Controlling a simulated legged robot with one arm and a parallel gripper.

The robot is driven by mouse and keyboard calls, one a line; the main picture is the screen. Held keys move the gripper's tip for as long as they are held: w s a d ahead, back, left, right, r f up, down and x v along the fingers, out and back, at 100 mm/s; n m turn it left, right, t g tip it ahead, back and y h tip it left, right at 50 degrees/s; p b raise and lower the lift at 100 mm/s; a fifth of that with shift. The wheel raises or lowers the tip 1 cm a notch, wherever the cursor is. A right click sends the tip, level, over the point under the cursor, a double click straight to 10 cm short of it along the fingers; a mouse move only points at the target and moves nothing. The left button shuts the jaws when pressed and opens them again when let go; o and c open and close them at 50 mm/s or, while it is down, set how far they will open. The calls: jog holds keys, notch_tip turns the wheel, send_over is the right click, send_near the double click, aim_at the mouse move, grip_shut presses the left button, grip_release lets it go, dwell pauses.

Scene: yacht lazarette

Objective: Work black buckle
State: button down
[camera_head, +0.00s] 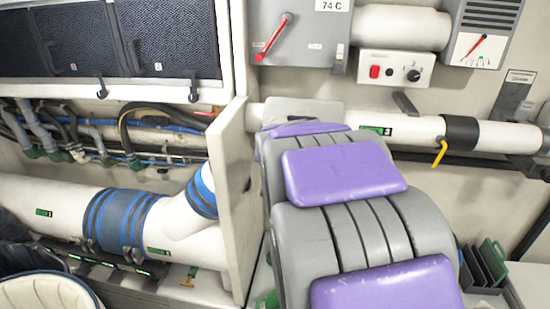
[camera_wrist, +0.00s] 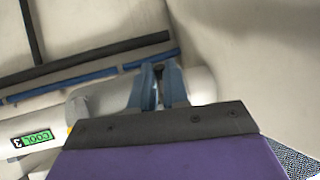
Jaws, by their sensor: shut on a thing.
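In the wrist view, my gripper (camera_wrist: 160,84) has its two blue-grey fingers close together beside a white pipe (camera_wrist: 203,85). A small dark piece, the black buckle (camera_wrist: 159,70), shows between the fingertips, and they are shut on it. Most of it is hidden by the fingers, so its exact shape and position cannot be told. In the head view, my grey and purple arm reaches forward to the pipe (camera_head: 418,133) on the back wall and hides my gripper and the buckle. A green label with a 3 (camera_wrist: 33,139) is on the pipe near the gripper.
A white upright panel (camera_head: 230,190) stands close to the arm's left. Left of it, a pipe has blue straps (camera_head: 120,220) with dark buckles. A black collar (camera_head: 461,133) with a yellow lever (camera_head: 440,153) is to the right. Control boxes (camera_head: 300,35) hang above.

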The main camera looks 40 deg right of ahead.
jog(key=shift+f, duration=0.2)
dwell(0.3)
jog(key=c, duration=1.1)
grip_release()
jog(key=shift+r, duration=0.1)
jog(key=shift+a+r, duration=0.1)
jog(key=v, duration=0.5)
jog(key=p+v, duration=0.1)
jog(key=v, duration=1.1)
jog(key=shift+s+a, duration=0.2)
jog(key=shift+s, duration=0.05)
jog(key=shift+f, duration=0.3)
